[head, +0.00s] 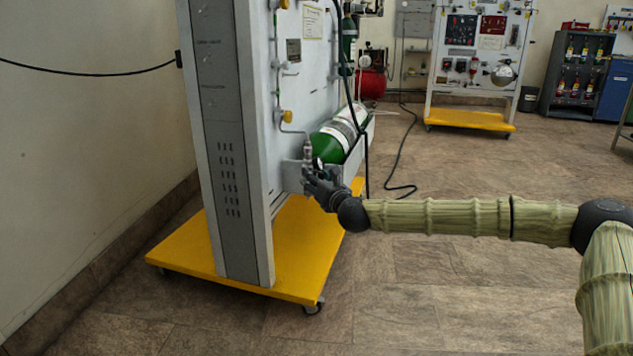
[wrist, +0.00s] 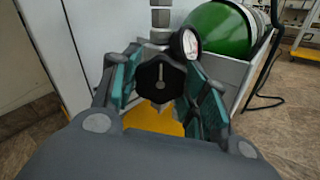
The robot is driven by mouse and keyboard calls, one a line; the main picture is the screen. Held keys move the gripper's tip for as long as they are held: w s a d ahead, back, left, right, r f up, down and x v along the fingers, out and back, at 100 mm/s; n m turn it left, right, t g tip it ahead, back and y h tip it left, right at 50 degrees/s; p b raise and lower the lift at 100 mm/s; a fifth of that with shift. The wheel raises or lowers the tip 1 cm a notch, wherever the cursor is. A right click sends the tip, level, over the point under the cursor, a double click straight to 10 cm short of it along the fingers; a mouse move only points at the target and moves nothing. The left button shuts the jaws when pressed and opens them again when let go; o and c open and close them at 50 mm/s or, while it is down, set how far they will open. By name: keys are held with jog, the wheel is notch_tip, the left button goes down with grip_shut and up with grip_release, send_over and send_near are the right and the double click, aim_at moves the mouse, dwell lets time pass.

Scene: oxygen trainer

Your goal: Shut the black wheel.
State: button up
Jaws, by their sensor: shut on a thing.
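The black wheel (wrist: 160,80) is in the middle of the wrist view, with a pale line mark on its face. It sits on a metal valve fitting, next to a small round gauge (wrist: 187,43). My gripper (wrist: 163,92) has its teal-padded fingers on both sides of the wheel and is shut on it. In the head view my gripper (head: 318,186) is at the low front of the trainer panel, below the neck of the green cylinder (head: 328,147). The wheel is hidden or too small to make out there.
The green cylinder lies in a grey bracket (wrist: 229,72) just right of the wheel. The trainer stands on a yellow wheeled base (head: 297,244). A black hose (head: 402,160) runs over the floor behind. The floor right of the base is clear below my arm.

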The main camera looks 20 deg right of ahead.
jog(key=shift+d+f, duration=0.1)
jog(key=o, duration=1)
jog(key=shift+o, duration=0.2)
jog(key=shift+s, duration=0.1)
jog(key=s+d, duration=0.1)
jog(key=s, duration=1)
jog(key=shift+s+d, duration=0.3)
jog(key=shift+s, duration=0.05)
